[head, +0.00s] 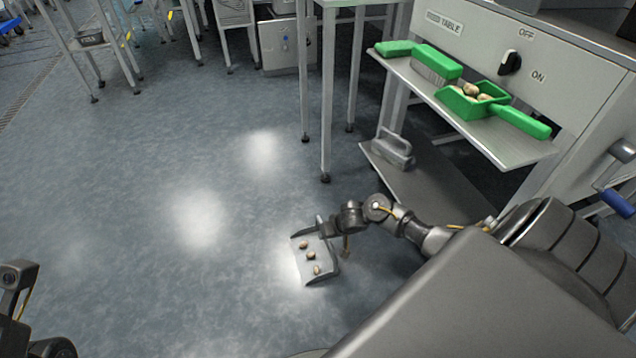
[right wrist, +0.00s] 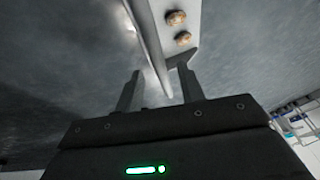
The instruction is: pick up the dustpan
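A dark gap shows beside the left finger, and two dates (right wrist: 176,18) show beyond. Parts of my left arm show at the lower left; its fingers are out of view.
A grey handled object (head: 393,150) is on the lower shelf (head: 425,185). Table legs (head: 326,100) stand behind. Floor to the left is clear.

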